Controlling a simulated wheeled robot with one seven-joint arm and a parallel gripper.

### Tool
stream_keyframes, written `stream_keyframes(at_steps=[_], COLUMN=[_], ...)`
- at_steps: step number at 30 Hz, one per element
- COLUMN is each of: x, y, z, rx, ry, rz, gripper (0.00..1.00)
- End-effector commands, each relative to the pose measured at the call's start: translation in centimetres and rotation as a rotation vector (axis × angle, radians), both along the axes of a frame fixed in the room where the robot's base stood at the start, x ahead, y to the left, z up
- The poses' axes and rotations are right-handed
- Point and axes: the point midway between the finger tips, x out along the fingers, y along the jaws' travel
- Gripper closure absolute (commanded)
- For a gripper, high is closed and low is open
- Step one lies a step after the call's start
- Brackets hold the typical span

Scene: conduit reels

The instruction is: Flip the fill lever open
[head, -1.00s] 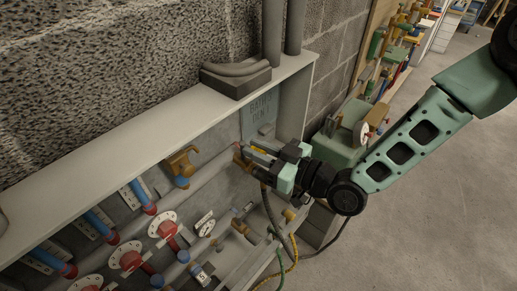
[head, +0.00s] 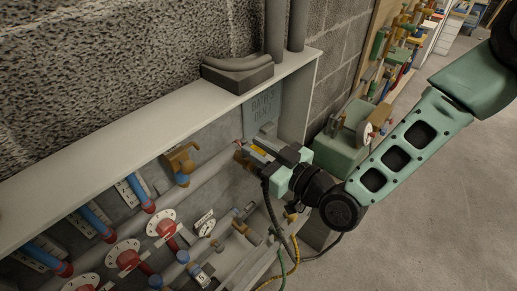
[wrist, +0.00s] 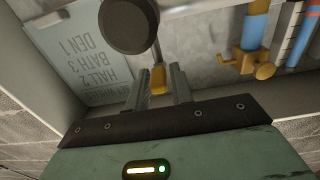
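My gripper (head: 246,150) is at the right end of the shallow wall cabinet, in front of the lettered plate (head: 262,108). In the wrist view its two grey fingers (wrist: 159,86) stand apart. A small yellow piece (wrist: 158,78) shows between the fingertips, with visible gaps on both sides; I cannot tell its depth. It appears below a dark round disc (wrist: 128,25) and a thin grey stem. I cannot tell for sure that this yellow piece is the fill lever. A brass fitting with a blue collar (head: 180,160) is to the left, also in the wrist view (wrist: 255,45).
The cabinet's pale rim (head: 110,166) borders the pipes. Dark and yellow cables hang below my gripper. Open floor (head: 440,220) is at the right.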

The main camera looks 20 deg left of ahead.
Motion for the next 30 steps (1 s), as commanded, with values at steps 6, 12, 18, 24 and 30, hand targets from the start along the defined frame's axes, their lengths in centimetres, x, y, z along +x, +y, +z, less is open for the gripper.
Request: stream_keyframes(at_steps=[6,12,18,24,30], x=[0.0,0.0,-0.3,-1.7,-3.6], y=[0.0,0.0,-0.7,-4.0,-8.4], z=[0.0,0.0,-0.1,-0.2,-0.2], rx=[0.0,0.0,0.0,-0.002,-0.002], ry=[0.0,0.0,-0.001,0.0,0.003], rz=[0.001,0.001,0.001,0.0,0.0], gripper=[0.63,0.63,0.63,0.63,0.63])
